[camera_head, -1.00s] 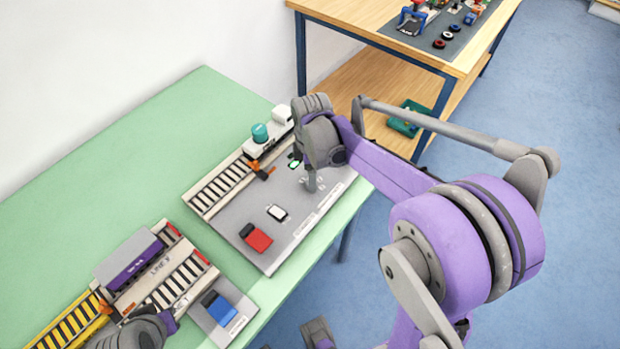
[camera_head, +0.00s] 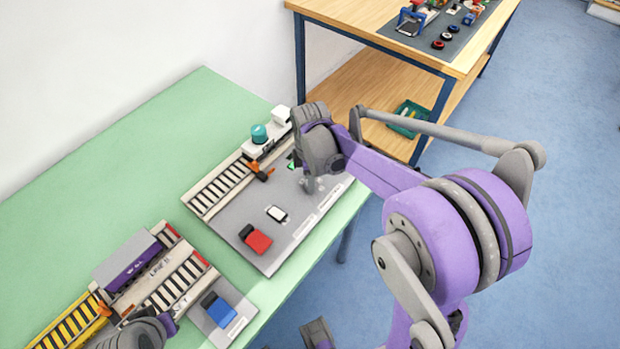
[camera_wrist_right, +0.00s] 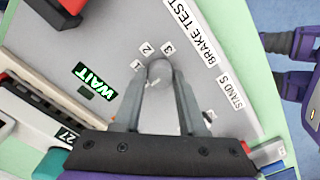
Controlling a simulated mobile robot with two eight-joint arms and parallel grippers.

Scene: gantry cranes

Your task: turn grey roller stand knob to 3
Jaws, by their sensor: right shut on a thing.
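The grey round knob (camera_wrist_right: 159,71) sits on the grey stand panel (camera_head: 228,222), with the labels 1, 2 and 3 (camera_wrist_right: 168,47) around its far side. A small pale mark shows on the knob, but I cannot tell which number it points to. My right gripper (camera_wrist_right: 160,80) is shut on the knob, one finger on each side. In the head view the right gripper (camera_head: 309,184) reaches down onto the panel and hides the knob. A grey part of my left arm shows at the bottom left of the head view; its fingers are hidden.
A green display (camera_wrist_right: 95,80) reads WAIT. The panel also carries a red block (camera_head: 256,238), a white switch (camera_head: 277,213) and a rail track with a teal-topped vehicle (camera_head: 259,133). A blue switch (camera_head: 218,308) and a purple wagon (camera_head: 130,260) stand front left. The green table is clear behind.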

